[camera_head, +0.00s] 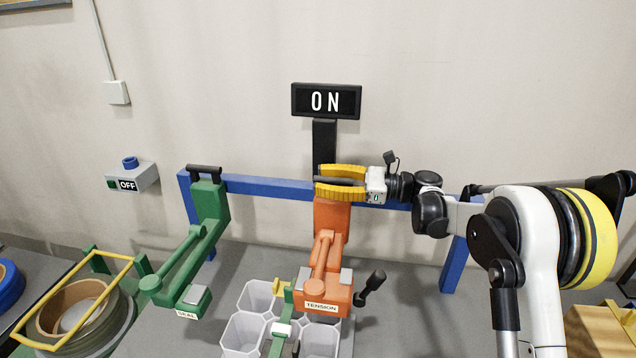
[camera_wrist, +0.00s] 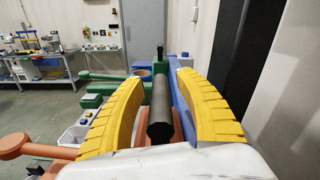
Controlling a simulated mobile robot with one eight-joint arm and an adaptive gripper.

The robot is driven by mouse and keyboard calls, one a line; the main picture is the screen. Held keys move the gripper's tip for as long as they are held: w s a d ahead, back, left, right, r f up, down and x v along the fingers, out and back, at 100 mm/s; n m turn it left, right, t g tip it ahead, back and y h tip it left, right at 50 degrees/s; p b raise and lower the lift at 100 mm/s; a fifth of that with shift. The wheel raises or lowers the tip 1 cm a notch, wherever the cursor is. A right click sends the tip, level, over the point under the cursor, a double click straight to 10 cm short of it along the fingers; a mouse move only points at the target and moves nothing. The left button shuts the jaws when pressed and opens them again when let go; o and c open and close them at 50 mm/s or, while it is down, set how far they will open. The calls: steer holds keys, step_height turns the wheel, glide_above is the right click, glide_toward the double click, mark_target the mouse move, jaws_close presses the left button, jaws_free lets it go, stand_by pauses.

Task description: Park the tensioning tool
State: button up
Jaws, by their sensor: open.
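The orange tensioning tool (camera_head: 325,262), labelled TENSION, is by the blue rail (camera_head: 270,186), its lower end over the grey bench. Its dark bar handle (camera_head: 335,181) is at the top, near the rail. My gripper (camera_head: 318,181) comes in from the right with its yellow fingers open, one on each side of the handle. In the wrist view the black handle (camera_wrist: 160,115) lies between the two fingers (camera_wrist: 160,78), with gaps on both sides. Whether the tool bears on the rail is hidden behind my fingers.
A green tool (camera_head: 190,250) labelled SEAL hangs at the rail's left end. Clear cell-like cups (camera_head: 243,335) stand under the orange tool. A black sign (camera_head: 326,101) reads ON; a grey wall box (camera_head: 145,178) reads OFF. A strap coil (camera_head: 75,315) sits at left, a wooden crate (camera_head: 598,335) at right.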

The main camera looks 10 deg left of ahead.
steer(key=shift+a, duration=0.55)
jaws_close()
